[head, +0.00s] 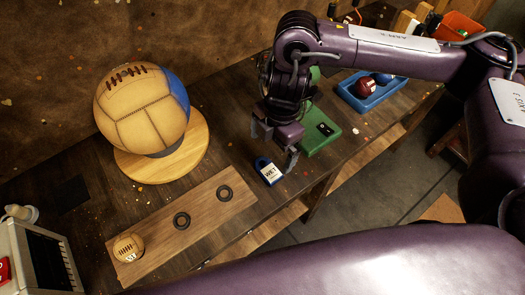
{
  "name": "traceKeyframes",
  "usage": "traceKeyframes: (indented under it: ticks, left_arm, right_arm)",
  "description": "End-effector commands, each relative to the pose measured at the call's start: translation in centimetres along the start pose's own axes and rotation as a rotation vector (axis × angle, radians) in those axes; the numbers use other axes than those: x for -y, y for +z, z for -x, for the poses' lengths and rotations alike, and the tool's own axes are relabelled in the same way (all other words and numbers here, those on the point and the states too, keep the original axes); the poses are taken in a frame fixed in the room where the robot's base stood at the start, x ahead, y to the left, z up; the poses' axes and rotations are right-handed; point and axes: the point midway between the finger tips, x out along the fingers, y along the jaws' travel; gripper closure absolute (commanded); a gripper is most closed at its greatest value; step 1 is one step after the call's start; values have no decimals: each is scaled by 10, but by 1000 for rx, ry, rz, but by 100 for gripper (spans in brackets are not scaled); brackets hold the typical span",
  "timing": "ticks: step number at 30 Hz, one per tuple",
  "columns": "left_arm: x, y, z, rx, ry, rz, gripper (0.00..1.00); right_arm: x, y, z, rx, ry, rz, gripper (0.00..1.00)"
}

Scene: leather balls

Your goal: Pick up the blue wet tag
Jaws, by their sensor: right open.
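The blue wet tag (269,172) lies on the dark wooden bench near its front edge. It has a white label reading "WET" and a loop at its top. My right gripper (273,145) is above and just behind the tag, pointing down, with its fingers apart and nothing visible between them. One finger shows left of the tag and the other close to its right side. I cannot tell whether either touches it. My left gripper is not in view.
A large tan and blue ball (140,110) rests on a round wooden stand (185,160). A green block (320,130) and a blue tray (375,100) with balls stand right of the gripper.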

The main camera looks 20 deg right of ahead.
Motion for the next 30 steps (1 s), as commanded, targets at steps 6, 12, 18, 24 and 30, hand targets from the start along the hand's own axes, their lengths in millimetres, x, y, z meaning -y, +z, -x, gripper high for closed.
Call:
traceKeyframes:
  ticks: [6,12,18,24,30]
  left_arm:
    - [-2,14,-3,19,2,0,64]
    - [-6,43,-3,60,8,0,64]
    - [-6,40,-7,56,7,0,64]
    - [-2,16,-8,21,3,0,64]
    - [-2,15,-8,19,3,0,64]
  right_arm:
    - [2,1,-21,-1,-6,-3,0]
    - [2,2,-41,-1,-6,-3,0]
    - [2,3,-69,-2,-6,-3,0]
    - [1,3,-78,1,-2,-1,0]
    - [1,4,-77,1,-1,-1,4]
